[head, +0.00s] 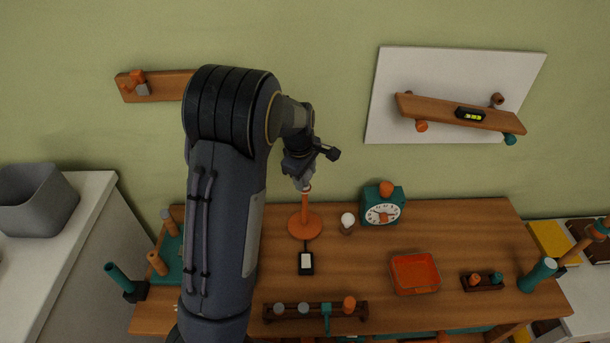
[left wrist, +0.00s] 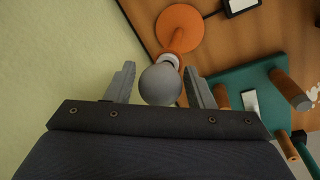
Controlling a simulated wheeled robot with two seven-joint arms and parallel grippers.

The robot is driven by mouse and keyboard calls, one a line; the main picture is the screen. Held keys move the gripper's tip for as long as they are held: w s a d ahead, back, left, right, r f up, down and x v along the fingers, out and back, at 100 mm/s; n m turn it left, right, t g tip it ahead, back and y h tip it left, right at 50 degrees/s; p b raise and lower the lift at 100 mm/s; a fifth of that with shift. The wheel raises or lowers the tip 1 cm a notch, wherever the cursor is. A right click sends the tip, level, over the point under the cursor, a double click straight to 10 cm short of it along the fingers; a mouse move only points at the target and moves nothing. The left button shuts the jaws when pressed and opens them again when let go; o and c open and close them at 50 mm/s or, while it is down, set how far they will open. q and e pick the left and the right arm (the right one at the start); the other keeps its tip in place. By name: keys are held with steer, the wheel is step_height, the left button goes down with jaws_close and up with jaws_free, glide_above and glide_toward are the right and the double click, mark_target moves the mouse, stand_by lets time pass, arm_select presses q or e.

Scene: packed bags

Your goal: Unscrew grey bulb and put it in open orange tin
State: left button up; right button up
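An orange lamp (head: 304,208) with a round base stands on the wooden bench below my left gripper. The grey bulb (left wrist: 160,85) sits at the top of the lamp's stem, which also shows in the left wrist view (left wrist: 178,40). My left gripper (left wrist: 160,88) is around the bulb, one finger on each side. The fingers look open, with narrow gaps to the bulb. In the head view my left gripper (head: 303,181) mostly hides the bulb. The open orange tin (head: 415,273) lies to the right on the bench. My right gripper is not in view.
A whitish bulb (head: 348,220) stands in a small holder right of the lamp. A teal clock (head: 383,207) is behind it. A black switch box (head: 306,263) lies in front of the lamp. A peg rack (head: 316,310) lies at the front.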

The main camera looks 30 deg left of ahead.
arm_select(q)
steer(key=c, duration=0.8)
steer(key=shift+r+n+p, duration=0.2)
steer(key=shift+n+p, duration=0.8)
steer(key=shift+p, duration=0.2)
steer(key=shift+n, duration=0.4)
steer(key=shift+f+n+y, duration=0.25)
steer(key=shift+n+y, duration=0.05)
steer(key=n+p, duration=0.2)
steer(key=shift+r+p, duration=0.25)
steer(key=shift+p, duration=0.1)
steer(key=shift+f+n, duration=0.25)
steer(key=shift+n, duration=0.25)
steer(key=shift+y, duration=0.3)
steer(key=shift+n, duration=0.3)
